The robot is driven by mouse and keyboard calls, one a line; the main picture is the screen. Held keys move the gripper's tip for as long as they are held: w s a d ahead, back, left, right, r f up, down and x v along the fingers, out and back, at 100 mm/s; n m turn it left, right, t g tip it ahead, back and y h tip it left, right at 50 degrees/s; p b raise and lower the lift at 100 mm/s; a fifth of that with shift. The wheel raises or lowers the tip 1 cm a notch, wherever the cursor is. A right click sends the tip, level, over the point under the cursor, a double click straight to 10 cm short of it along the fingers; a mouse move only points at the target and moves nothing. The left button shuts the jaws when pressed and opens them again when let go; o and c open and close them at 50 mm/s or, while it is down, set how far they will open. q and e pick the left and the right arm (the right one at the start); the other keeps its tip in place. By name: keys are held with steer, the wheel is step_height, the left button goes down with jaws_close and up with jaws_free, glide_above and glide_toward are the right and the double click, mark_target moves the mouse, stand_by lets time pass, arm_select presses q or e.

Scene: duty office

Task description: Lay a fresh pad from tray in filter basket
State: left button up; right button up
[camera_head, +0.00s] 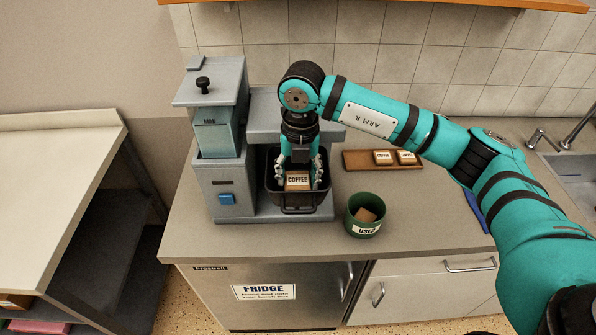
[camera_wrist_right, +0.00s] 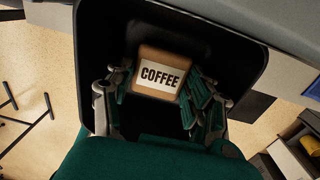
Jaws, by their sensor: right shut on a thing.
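My right gripper (camera_head: 299,172) reaches down into the black filter basket (camera_head: 298,203) of the grey coffee machine. It is shut on a brown pad with a white COFFEE label (camera_head: 297,181). The right wrist view shows the same pad (camera_wrist_right: 160,74) between the two fingers (camera_wrist_right: 160,100), inside the dark basket (camera_wrist_right: 95,30). I cannot tell whether the pad touches the basket floor. The brown tray (camera_head: 362,161) stands to the right of the machine with two more COFFEE pads (camera_head: 384,157) at its right end. My left gripper is not in view.
A green USED bin (camera_head: 364,215) with a brown pad in it stands right of the basket, near the counter's front edge. The grey machine (camera_head: 215,180) has a water tank and blue button. A sink (camera_head: 575,175) lies far right. A shelf hangs above.

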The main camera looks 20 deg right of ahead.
mark_target(297, 179)
steer(key=shift+f, duration=0.15)
steer(key=o, duration=0.6)
steer(key=shift+o, duration=0.8)
steer(key=shift+r, duration=0.3)
step_height(297, 179, up, 4)
steer(key=b, duration=0.2)
steer(key=shift+w+b, duration=0.1)
steer(key=shift+b, duration=0.25)
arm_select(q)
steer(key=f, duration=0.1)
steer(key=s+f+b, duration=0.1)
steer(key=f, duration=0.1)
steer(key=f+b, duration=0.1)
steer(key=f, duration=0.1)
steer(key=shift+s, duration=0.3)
arm_select(e)
step_height(297, 179, up, 8)
steer(key=shift+d+f, duration=0.15)
steer(key=shift+d, duration=0.05)
